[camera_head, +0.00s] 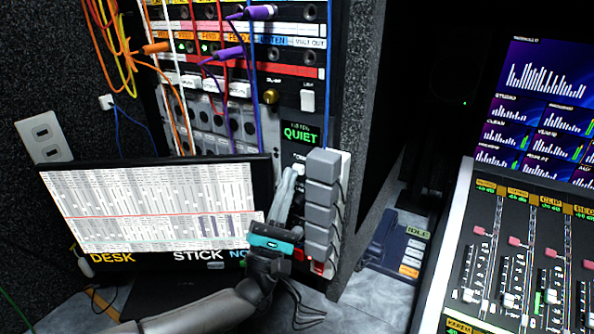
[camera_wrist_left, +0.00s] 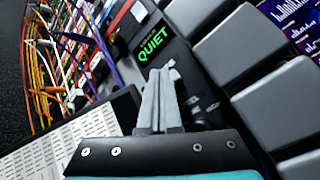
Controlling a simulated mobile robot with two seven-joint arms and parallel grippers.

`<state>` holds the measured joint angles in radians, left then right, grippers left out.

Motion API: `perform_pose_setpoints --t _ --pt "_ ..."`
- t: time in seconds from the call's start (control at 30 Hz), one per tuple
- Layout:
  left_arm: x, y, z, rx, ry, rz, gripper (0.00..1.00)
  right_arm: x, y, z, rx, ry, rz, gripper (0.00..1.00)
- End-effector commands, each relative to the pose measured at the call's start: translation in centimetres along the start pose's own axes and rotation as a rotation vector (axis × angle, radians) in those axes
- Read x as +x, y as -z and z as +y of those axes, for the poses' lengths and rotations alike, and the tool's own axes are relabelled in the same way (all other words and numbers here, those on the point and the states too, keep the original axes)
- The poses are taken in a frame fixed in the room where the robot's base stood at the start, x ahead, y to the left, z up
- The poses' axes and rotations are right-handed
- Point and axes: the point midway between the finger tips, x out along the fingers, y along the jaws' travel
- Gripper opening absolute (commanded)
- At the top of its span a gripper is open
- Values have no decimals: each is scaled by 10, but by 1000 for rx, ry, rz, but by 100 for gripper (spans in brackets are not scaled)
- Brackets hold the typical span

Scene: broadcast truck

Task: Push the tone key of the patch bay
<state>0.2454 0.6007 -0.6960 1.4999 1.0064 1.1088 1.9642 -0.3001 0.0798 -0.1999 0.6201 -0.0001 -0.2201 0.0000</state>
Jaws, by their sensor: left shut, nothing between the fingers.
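The patch bay (camera_head: 205,105) stands at the upper middle of the head view, with coloured cords plugged in. Its green QUIET display (camera_head: 300,134) also shows in the left wrist view (camera_wrist_left: 153,42). Just below the display is a small pale key (camera_head: 299,159) with a label too small to read surely; it looks like the tone key. My left gripper (camera_head: 292,171) is shut and empty, its fingertips at this key and partly covering it. In the left wrist view the shut fingertips (camera_wrist_left: 160,72) overlap the key's area; I cannot tell whether they touch it. My right gripper is out of view.
A column of grey blocks (camera_head: 321,200) stands close right of my left gripper. A screen (camera_head: 150,210) marked DESK and STICK stands to the left. Cords hang over the patch bay. A mixing desk (camera_head: 510,260) is at the right.

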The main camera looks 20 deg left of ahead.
Motion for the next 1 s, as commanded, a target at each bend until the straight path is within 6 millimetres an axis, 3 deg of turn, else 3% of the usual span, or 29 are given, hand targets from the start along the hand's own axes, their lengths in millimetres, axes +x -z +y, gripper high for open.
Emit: perform_pose_setpoints --t 1.0 --pt "4 3 -3 0 0 1 0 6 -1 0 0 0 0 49"
